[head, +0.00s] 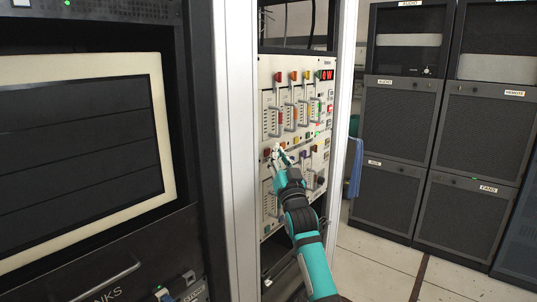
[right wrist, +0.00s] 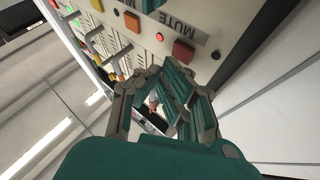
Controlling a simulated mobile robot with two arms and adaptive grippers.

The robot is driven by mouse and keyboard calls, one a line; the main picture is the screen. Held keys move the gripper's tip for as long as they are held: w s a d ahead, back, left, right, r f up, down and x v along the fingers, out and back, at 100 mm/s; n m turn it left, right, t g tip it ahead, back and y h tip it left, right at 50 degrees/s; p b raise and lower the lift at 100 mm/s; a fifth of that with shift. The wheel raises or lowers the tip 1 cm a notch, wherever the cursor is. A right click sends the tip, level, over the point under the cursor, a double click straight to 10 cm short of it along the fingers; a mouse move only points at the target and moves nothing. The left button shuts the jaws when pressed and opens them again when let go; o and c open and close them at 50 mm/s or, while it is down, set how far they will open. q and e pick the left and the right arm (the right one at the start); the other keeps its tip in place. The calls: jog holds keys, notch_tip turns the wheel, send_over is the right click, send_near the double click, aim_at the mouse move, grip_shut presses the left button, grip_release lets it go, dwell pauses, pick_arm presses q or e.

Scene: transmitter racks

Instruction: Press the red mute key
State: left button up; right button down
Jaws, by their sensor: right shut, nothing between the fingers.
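I cannot tell which key the label belongs to. My right gripper (head: 279,153) is shut and empty in front of the rack's cream control panel (head: 264,92). In the right wrist view its fingers (right wrist: 160,105) are below the keys; contact with the panel cannot be told. My left gripper is not in view.
The panel carries several coloured keys, handles and a red lit display (head: 327,75). A white rack post (head: 343,120) stands right of the panel. A dark screen (head: 80,150) with a cream frame is at left. Grey cabinets (head: 400,130) stand at right, beyond open floor.

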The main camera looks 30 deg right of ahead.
jog(key=shift+w, duration=0.1)
dwell(0.5)
jog(key=shift+w+a, duration=0.2)
jog(key=shift+w, duration=0.15)
dwell(0.4)
jog(key=shift+s+d, duration=0.2)
jog(key=shift+s, duration=0.3)
jog(key=s, duration=0.1)
jog(key=s+d+p, duration=0.1)
jog(key=s, duration=0.1)
jog(key=s+d+p, duration=0.1)
jog(key=s, duration=0.1)
jog(key=shift+s+d, duration=0.15)
jog(key=shift+s, duration=0.1)
dwell(0.3)
